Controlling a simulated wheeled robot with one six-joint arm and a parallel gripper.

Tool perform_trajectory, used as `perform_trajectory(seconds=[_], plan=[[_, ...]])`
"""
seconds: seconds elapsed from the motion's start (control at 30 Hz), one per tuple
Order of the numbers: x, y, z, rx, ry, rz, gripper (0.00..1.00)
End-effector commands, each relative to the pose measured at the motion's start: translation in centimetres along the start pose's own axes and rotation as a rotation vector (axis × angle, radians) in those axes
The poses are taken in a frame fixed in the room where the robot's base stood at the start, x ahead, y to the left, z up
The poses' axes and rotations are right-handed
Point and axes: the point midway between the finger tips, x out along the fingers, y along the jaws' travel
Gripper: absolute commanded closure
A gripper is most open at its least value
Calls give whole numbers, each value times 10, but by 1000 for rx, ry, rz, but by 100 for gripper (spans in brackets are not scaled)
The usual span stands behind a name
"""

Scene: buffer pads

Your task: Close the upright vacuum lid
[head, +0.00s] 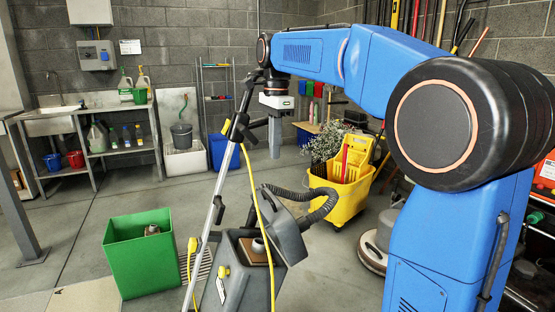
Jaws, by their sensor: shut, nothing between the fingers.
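The upright vacuum stands at the lower middle, with a dark grey body (243,293) and a long silver handle tube (216,209) leaning up and to the right. Its grey lid (286,237) is open and tilted at the right of the body, with a black ribbed hose (331,203) beside it. A brown area with a pale round part shows in the open top. My gripper (275,156) points down, shut and empty, above the lid in the picture and apart from it. The lid's hinge cannot be made out clearly.
A yellow cord (262,212) runs down along the vacuum. A green bin (143,262) stands to the left. A yellow mop bucket (342,194) and a round floor machine (376,248) stand to the right. The floor behind the green bin is clear.

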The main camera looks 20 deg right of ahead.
Motion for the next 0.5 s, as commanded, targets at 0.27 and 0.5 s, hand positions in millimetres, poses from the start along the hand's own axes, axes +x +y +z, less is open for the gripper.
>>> perform_trajectory(seconds=[0.27,0.5], plan=[[-2,0,-19,7,-72,11,100],[-2,1,-49,5,-196,9,100]])
